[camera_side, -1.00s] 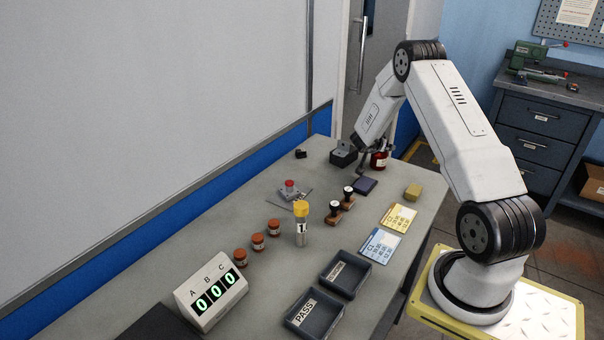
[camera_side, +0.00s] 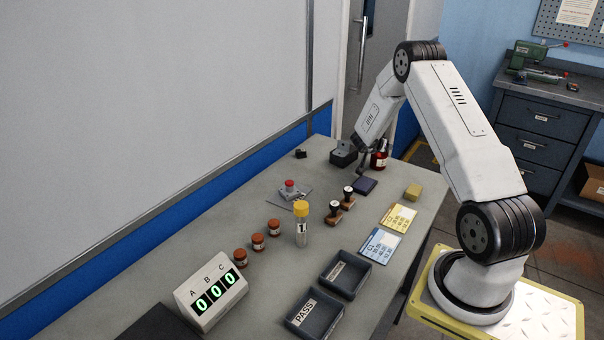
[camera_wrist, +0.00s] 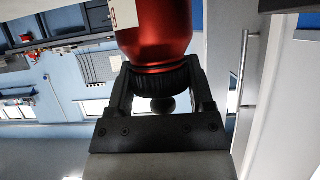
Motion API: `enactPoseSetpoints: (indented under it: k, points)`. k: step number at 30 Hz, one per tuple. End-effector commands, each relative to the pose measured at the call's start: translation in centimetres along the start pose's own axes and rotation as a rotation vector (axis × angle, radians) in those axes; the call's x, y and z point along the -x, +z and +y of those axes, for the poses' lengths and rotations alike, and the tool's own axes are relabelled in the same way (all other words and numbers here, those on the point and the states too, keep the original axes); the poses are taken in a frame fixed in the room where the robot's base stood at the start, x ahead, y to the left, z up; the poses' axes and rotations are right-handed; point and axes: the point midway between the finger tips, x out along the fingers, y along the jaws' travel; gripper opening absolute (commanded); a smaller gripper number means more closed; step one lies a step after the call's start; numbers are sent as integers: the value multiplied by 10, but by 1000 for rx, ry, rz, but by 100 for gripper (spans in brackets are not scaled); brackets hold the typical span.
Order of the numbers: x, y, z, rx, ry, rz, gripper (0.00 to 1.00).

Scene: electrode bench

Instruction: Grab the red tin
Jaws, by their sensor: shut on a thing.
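The red tin (camera_side: 379,160) stands at the far right end of the grey bench in the side view, partly hidden by my arm. In the wrist view the red tin (camera_wrist: 157,38) fills the top middle, with a pale label at its left edge and a dark ribbed collar and dark round knob at its end. My gripper (camera_wrist: 160,83) is shut on the dark ribbed collar, one finger on each side. In the side view my gripper (camera_side: 366,168) is small and its fingers are hard to make out.
A dark box (camera_side: 343,157) stands close to the left of my gripper. A dark blue pad (camera_side: 365,185) lies in front. A white wall panel (camera_side: 150,120) runs behind the bench.

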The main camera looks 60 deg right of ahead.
Motion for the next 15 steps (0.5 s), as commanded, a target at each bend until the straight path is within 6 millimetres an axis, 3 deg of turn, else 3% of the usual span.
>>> enactPoseSetpoints:
  k: [15]
  points:
    - [4, -9, 0, -2, -1, 3, 0]
